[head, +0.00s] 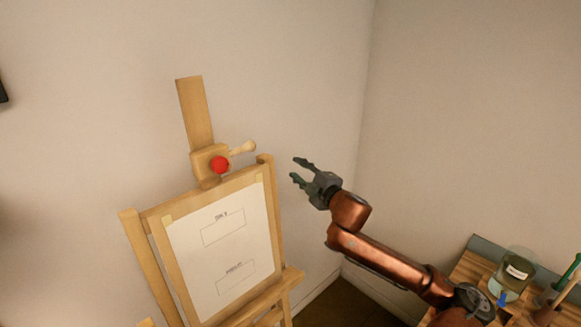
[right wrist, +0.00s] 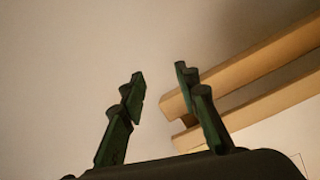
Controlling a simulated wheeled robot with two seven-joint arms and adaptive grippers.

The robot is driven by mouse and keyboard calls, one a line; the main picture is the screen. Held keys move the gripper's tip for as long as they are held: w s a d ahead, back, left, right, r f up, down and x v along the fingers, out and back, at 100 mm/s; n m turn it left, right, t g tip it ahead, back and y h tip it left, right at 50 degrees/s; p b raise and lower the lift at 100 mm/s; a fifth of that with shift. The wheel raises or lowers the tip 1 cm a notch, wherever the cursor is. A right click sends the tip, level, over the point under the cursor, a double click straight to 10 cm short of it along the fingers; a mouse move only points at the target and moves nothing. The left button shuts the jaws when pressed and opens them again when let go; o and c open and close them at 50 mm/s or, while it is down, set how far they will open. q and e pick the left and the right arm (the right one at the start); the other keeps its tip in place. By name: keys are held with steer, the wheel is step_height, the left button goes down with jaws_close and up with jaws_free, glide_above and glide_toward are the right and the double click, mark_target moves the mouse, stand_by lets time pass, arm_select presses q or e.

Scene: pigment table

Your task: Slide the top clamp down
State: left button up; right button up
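The top clamp (head: 205,163) is a wooden block on the easel's upright mast (head: 195,115), with a red knob (head: 220,164) on its front and a pale wooden handle (head: 242,148) sticking out to the right. It sits just above the top edge of the board on the easel (head: 151,230). My right gripper (head: 296,170) is open and empty, to the right of the clamp and apart from it. In the right wrist view its two green fingers (right wrist: 160,85) stand apart with nothing between them. My left gripper is not in view.
A paper sheet (head: 236,282) with printed boxes is on the easel board. Wooden bars (right wrist: 262,72) show beyond the fingers in the right wrist view. A side table at lower right holds a glass jar (head: 516,268). Bare wall lies behind the gripper.

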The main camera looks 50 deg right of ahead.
steer(key=d+f+m+g+h+b, duration=0.1)
steer(key=d+f+m, duration=0.1)
steer(key=d+f, duration=0.6)
step_height(320, 180, down, 3)
steer(key=shift+s+d+f+m+g, duration=0.1)
steer(key=shift+s+d+m+g, duration=0.2)
steer(key=shift+s+m+g, duration=0.15)
